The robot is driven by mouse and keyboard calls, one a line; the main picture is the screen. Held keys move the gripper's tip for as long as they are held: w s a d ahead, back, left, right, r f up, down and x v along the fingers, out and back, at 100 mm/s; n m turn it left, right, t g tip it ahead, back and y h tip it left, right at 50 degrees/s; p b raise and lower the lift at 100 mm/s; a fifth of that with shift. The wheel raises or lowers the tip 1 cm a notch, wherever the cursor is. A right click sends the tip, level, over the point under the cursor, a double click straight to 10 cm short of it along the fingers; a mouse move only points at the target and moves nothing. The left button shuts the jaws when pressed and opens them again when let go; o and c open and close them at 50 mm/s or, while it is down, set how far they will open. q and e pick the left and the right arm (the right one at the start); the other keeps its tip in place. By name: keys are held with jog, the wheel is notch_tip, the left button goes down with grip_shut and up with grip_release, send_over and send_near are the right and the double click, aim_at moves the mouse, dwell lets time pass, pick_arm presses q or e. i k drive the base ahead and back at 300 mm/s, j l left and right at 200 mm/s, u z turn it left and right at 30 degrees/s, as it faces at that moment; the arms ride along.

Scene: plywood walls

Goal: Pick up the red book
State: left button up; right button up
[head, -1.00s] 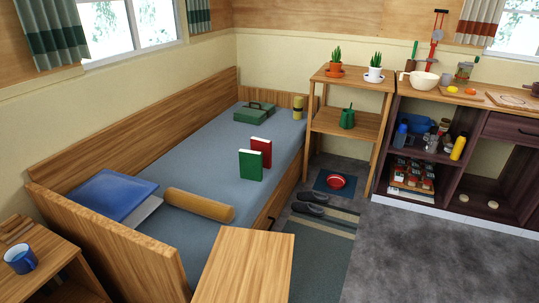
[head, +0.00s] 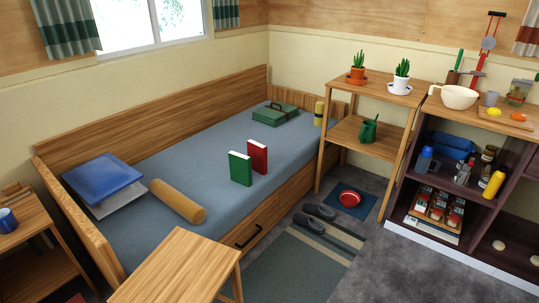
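The red book (head: 258,157) stands upright on the blue-grey mattress (head: 200,150) of the bed, near its front edge. A green book (head: 240,169) stands upright just in front and to the left of it, hiding part of its lower left side. Neither of my grippers shows in the head view.
A wooden table (head: 175,268) stands before the bed. A tan bolster (head: 178,201), a blue pillow (head: 103,177) and a green case (head: 275,114) lie on the bed. A plant shelf (head: 357,135) stands right of the bed. Slippers (head: 320,212) lie on the floor by the striped rug (head: 290,265).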

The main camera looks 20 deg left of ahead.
aim_at(258, 153)
jog(key=i+l+u, duration=0.1)
jog(key=i+l, duration=0.15)
jog(key=i, duration=0.3)
jog(key=i+l, duration=0.35)
jog(key=i, duration=0.25)
jog(key=i+l+u, duration=0.15)
jog(key=i+l, duration=0.15)
jog(key=i, duration=0.25)
